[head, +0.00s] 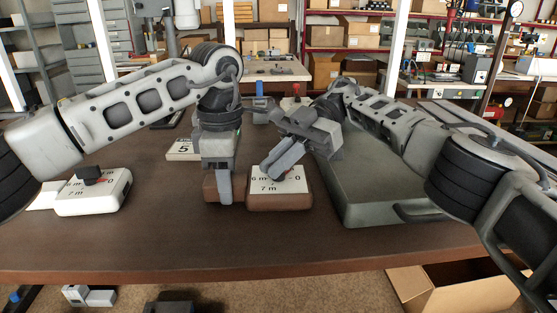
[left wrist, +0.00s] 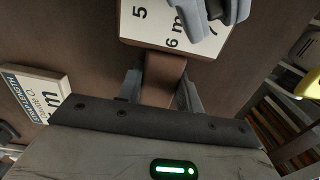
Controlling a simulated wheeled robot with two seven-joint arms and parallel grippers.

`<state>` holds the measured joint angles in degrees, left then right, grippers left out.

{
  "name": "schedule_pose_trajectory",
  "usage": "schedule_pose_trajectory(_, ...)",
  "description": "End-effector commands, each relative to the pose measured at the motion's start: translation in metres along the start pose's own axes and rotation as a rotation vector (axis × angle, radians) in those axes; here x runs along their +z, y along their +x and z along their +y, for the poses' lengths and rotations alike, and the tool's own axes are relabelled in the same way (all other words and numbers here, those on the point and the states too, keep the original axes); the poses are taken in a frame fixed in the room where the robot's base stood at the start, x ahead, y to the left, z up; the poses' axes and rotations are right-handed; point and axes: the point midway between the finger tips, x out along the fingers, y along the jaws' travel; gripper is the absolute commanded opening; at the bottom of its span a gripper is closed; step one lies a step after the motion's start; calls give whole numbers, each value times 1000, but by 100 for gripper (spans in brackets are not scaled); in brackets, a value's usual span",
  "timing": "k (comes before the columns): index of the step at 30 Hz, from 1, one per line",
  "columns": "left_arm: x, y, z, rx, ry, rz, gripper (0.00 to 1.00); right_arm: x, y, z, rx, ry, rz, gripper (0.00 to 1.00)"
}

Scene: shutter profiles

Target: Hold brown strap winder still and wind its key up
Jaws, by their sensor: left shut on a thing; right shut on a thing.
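The brown strap winder (head: 281,202) lies near the middle of the table's front part, with a white scale plate on top reading "6 m", "0" and "7 m". My left gripper (head: 223,195) is at its left side. In the left wrist view its fingers (left wrist: 162,92) are shut on a brown end (left wrist: 164,72) of the winder. My right gripper (head: 270,176) reaches down at a slant onto the scale plate and is shut on the key, which its fingers hide. It also shows over the plate in the left wrist view (left wrist: 218,14).
A white winder (head: 96,198) with a black key stands at the left. A big grey case (head: 385,185) lies close on the right. An open cardboard box (head: 450,290) is below the front edge. The table front is bare.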

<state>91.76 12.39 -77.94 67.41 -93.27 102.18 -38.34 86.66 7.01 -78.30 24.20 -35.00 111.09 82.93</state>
Motion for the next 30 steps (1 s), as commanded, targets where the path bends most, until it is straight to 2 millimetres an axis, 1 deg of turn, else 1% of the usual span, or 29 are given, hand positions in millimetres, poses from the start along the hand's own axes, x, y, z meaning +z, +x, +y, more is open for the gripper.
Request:
schedule_pose_trajectory(1,2,0,-1,-2,9,-1,9,4,2,0,-10,3,-7,0)
schedule_pose_trajectory(20,2,-1,-1,-1,7,-3,9,2,0,-1,-32,-14,-9,0)
schedule_pose_trajectory(21,2,-1,-1,-1,7,-3,9,2,0,-1,-31,-14,-9,17)
schedule_pose_trajectory(22,2,-1,-1,-1,7,-3,9,2,0,-1,-31,-14,-9,26)
schedule_pose_trajectory(23,2,-1,-1,-1,6,-3,9,1,0,-1,-31,-14,-9,31)
schedule_pose_trajectory(30,1,-1,-1,0,4,-2,9,0,-1,-1,-31,-16,-6,31)
